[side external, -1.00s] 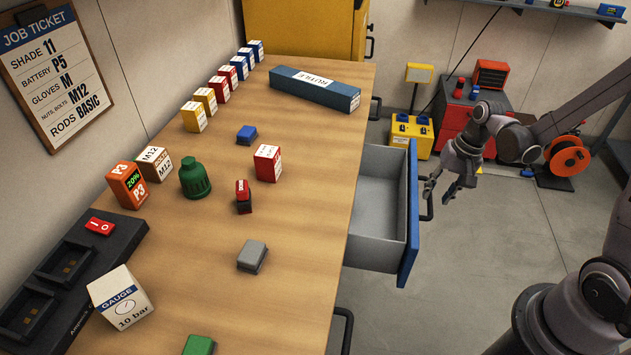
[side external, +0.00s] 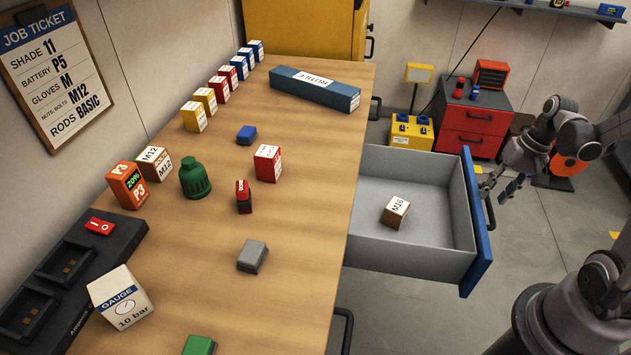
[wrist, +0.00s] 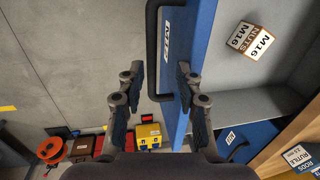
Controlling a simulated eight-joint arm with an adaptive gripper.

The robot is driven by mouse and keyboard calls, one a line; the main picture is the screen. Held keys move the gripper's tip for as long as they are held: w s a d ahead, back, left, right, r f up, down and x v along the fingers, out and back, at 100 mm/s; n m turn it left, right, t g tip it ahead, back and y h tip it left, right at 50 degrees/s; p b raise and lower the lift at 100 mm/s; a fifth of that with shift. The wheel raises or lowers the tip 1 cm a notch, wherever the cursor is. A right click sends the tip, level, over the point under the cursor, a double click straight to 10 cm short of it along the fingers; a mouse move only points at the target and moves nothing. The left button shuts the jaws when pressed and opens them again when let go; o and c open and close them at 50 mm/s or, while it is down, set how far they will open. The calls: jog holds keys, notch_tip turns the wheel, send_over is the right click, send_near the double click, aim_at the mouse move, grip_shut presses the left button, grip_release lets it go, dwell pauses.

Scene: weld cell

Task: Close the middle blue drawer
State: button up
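The blue-fronted drawer (side external: 481,235) with grey insides stands pulled out from the right side of the workbench. A small white and brown M16 nuts box (side external: 397,209) lies inside it; the box also shows in the wrist view (wrist: 250,40). The drawer's dark bar handle (wrist: 152,50) is on the outer blue face. My gripper (side external: 499,188) is just outside the drawer front, near the handle. In the wrist view my gripper (wrist: 160,73) has its fingers apart, with the handle between them in the picture. I cannot tell whether a finger touches the handle or the front.
The wooden benchtop (side external: 300,220) carries small boxes, a green bottle (side external: 195,178) and a long blue rutile box (side external: 315,88). A red cabinet (side external: 470,125) and a yellow unit (side external: 411,135) stand on the floor behind. The floor right of the drawer is mostly clear.

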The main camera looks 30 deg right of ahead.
jog(key=shift+d+r, duration=0.1)
jog(key=shift+r, duration=0.45)
jog(key=shift+c, duration=0.3)
jog(key=c, duration=0.5)
jog(key=shift+w+d+m, duration=0.1)
jog(key=shift+d+m, duration=0.1)
jog(key=shift+m, duration=0.1)
grip_shut()
jog(key=w+d+r+m+t+y, duration=0.1)
jog(key=w+d+m, duration=0.3)
jog(key=d+m, duration=0.45)
jog(key=w+d+m+t+y, duration=0.1)
jog(key=w+d+m, duration=0.2)
jog(key=d+m, duration=0.55)
jog(key=w+a+f, duration=0.6)
jog(key=f, duration=0.3)
jog(key=shift+m, duration=0.3)
